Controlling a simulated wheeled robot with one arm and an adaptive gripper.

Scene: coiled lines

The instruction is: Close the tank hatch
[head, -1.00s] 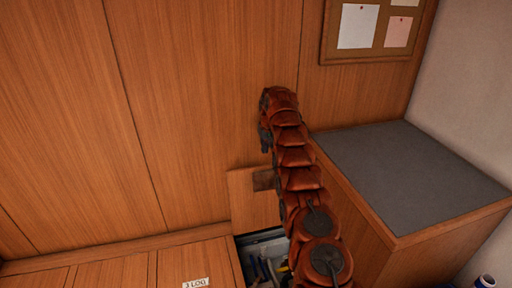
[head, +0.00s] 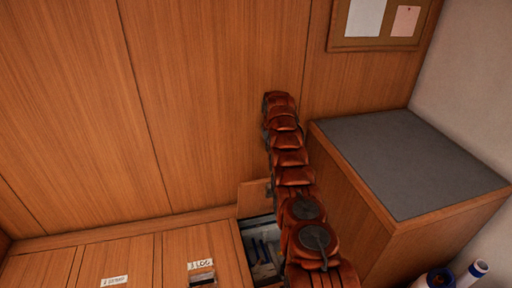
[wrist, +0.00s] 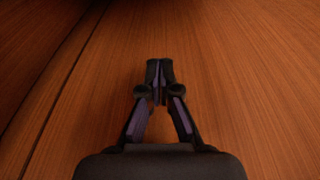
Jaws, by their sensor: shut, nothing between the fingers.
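A wooden hatch lid (head: 250,198) stands raised against the wood-panelled wall in the head view. Below it is the open compartment (head: 262,248), with blue and pale items inside that are too small to make out. My arm crosses in front of the lid's right side and the opening's right part, hiding them. In the wrist view my gripper (wrist: 159,98) is shut and empty, with wood panelling behind it. In the head view the gripper is hidden behind the arm's far end.
A cabinet with a grey top (head: 410,160) stands right of my arm. A labelled wooden bench top (head: 130,265) lies at lower left. A pinboard (head: 378,45) hangs above. Rolled tubes (head: 470,273) stand at lower right.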

